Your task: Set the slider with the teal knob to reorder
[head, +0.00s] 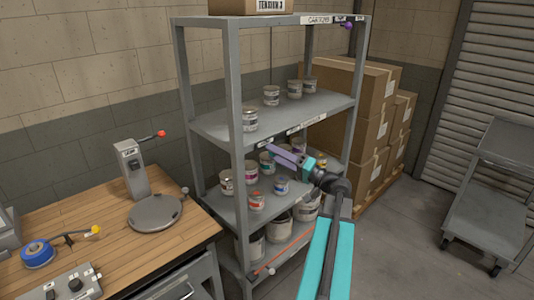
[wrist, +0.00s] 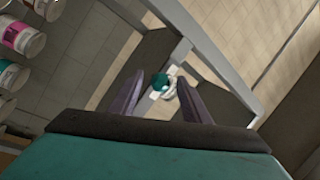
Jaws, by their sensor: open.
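The teal knob (wrist: 158,83) shows in the wrist view, ahead of and between the spread fingers of my gripper (wrist: 161,79). A pale curved piece (wrist: 171,93) sits beside it. I cannot tell whether the fingers touch the knob. In the head view my gripper (head: 284,156) has purple fingers and is at the front of the rack (head: 240,150), just below the middle shelf's edge. It is open and empty. The teal knob cannot be made out in the head view, and the slider's marks are not legible.
Cans (head: 257,200) stand on the shelves near my gripper and show at the wrist view's left edge (wrist: 25,40). Cartons (head: 365,110) are stacked behind; a workbench (head: 100,225) stands left.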

